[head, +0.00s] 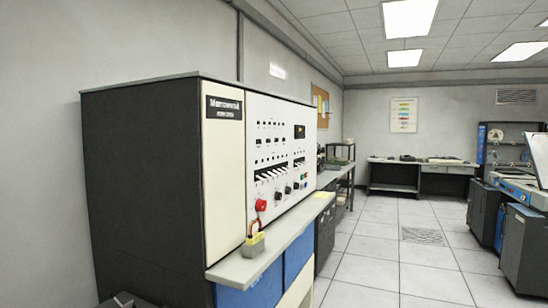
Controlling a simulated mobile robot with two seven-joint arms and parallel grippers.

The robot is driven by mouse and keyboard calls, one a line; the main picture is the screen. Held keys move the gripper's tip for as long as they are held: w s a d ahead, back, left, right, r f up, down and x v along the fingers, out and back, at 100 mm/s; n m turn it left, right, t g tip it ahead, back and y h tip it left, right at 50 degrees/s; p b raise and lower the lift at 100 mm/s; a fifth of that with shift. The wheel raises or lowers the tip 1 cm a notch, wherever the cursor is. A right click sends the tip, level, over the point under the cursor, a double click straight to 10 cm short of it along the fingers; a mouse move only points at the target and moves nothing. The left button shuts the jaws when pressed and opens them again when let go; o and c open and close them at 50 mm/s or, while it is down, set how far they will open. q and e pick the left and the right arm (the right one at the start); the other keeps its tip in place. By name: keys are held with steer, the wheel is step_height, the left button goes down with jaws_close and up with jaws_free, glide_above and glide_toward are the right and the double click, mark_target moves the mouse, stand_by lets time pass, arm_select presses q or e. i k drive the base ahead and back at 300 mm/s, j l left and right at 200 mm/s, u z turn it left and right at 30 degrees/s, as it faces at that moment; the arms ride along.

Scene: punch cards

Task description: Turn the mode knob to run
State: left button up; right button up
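A large control console (235,160) with a white front panel and dark sides stands at the left, seen at a slant. Several small round dark knobs (278,196) sit in the lower part of the panel, below a row of white switches (270,173). Their labels are too small to read, so I cannot tell which is the mode knob or where it points. A round red control (261,205) sits lower left of these knobs. Neither of my grippers shows in the head view.
A yellowish-grey object with a reddish loop, like a padlock (254,245), is at the near end of the console's grey ledge (285,235). Machines (525,235) stand at the right. A desk (420,162) stands at the back. The tiled floor (390,265) between is clear.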

mark_target(261, 204)
steer(key=z, duration=0.15)
steer(key=i+l+u, duration=0.1)
steer(key=u, duration=0.3)
steer(key=i+l+u, duration=0.15)
steer(key=u, duration=0.2)
steer(key=i+l+u, duration=0.1)
steer(key=u, duration=0.3)
steer(key=i+l+u, duration=0.2)
steer(key=l, duration=0.25)
steer(key=l+u, duration=0.15)
steer(key=l, duration=0.3)
steer(key=i+l, duration=0.1)
steer(key=l, duration=0.35)
steer(key=i+l+u, duration=0.1)
steer(key=l, duration=0.3)
